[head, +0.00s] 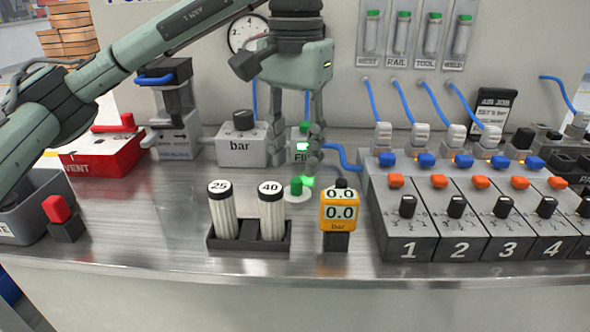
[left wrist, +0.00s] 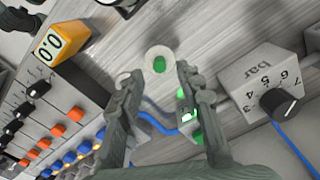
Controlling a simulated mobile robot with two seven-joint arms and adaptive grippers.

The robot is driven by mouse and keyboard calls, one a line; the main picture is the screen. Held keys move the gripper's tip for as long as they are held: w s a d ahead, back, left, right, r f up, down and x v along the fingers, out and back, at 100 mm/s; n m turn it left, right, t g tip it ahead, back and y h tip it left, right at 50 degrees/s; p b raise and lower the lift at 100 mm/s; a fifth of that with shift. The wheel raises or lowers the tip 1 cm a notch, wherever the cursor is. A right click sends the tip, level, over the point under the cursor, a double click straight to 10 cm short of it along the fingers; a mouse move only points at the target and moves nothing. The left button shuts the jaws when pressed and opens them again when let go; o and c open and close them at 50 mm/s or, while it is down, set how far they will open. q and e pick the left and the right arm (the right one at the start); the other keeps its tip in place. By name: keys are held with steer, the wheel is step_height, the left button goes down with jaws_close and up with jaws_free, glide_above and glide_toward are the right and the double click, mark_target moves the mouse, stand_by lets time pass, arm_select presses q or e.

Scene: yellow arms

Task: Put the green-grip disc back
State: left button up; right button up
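The white disc with a green grip (head: 297,190) lies on the steel bench, behind the two-slot black rack. It also shows in the left wrist view (left wrist: 160,64), just beyond my fingertips and between their lines.
A black rack (head: 248,243) holds cylinders marked 25 and 40. A yellow meter (head: 340,212) reading 0.0 stands to its right. A "bar" dial box (head: 242,148), a numbered switch panel (head: 470,215) and blue hoses surround the spot. Bare bench lies left of the rack.

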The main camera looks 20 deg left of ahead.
mark_target(295, 181)
arm_select(q)
step_height(295, 181, up, 8)
steer(key=p, duration=0.1)
arm_select(e)
steer(key=f, duration=0.3)
steer(key=shift+s+a+f, duration=0.1)
steer(key=shift+s+f, duration=0.1)
arm_select(q)
steer(key=shift+f, duration=0.1)
